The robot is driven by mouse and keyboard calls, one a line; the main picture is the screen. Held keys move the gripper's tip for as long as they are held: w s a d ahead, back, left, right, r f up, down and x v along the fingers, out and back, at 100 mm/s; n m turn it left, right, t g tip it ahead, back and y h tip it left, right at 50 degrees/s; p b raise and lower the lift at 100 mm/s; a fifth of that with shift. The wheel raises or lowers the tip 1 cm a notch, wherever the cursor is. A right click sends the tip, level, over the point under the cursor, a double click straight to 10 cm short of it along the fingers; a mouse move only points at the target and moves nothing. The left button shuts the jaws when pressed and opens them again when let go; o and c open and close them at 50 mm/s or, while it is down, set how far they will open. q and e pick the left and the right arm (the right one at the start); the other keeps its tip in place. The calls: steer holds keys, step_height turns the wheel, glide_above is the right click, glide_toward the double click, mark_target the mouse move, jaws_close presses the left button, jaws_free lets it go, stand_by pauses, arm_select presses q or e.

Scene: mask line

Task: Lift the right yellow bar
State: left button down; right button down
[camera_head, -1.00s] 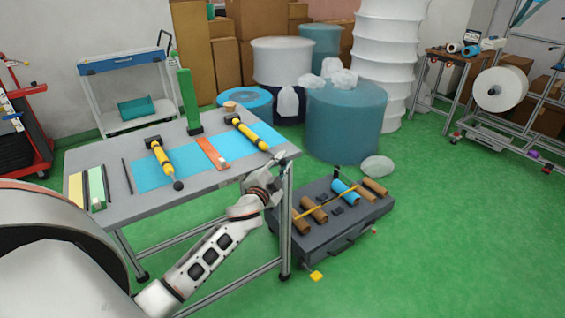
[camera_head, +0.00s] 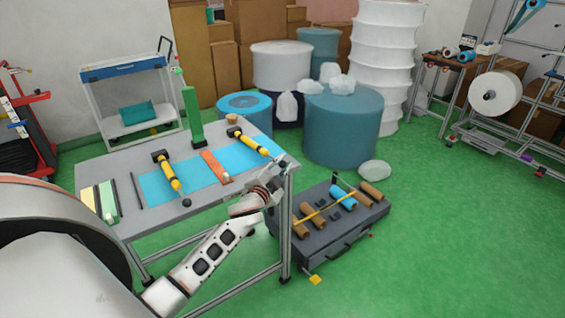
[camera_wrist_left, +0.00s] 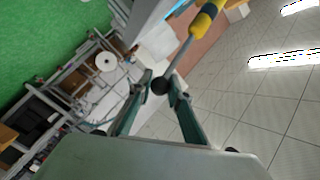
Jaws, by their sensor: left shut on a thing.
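The right yellow bar (camera_head: 252,142) has a dark head at its far end and a thin rod at its near end, over the right part of the blue mat on the grey table (camera_head: 150,225). My left gripper (camera_head: 279,163) is at its near end, by the table's right edge. In the left wrist view the fingers (camera_wrist_left: 161,88) are shut on the rod by its dark ball tip, with the yellow grip (camera_wrist_left: 205,18) beyond. I cannot tell whether the bar is clear of the table. The left yellow bar (camera_head: 170,176) lies apart. My right gripper is out of view.
An orange strip (camera_head: 216,168) lies between the two bars, and a green post (camera_head: 193,115) stands behind. A dark case with brown rolls (camera_head: 316,211) is on the floor to the right. Teal and white drums (camera_head: 343,128) stand behind the table.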

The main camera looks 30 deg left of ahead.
arm_select(q)
steer(key=shift+w+a+r, duration=0.1)
steer(key=shift+r, duration=0.3)
steer(key=c, duration=1.9)
jaws_free()
steer(key=shift+f, duration=0.1)
steer(key=shift+s, duration=0.2)
steer(key=shift+s, duration=0.3)
steer(key=v, duration=1.1)
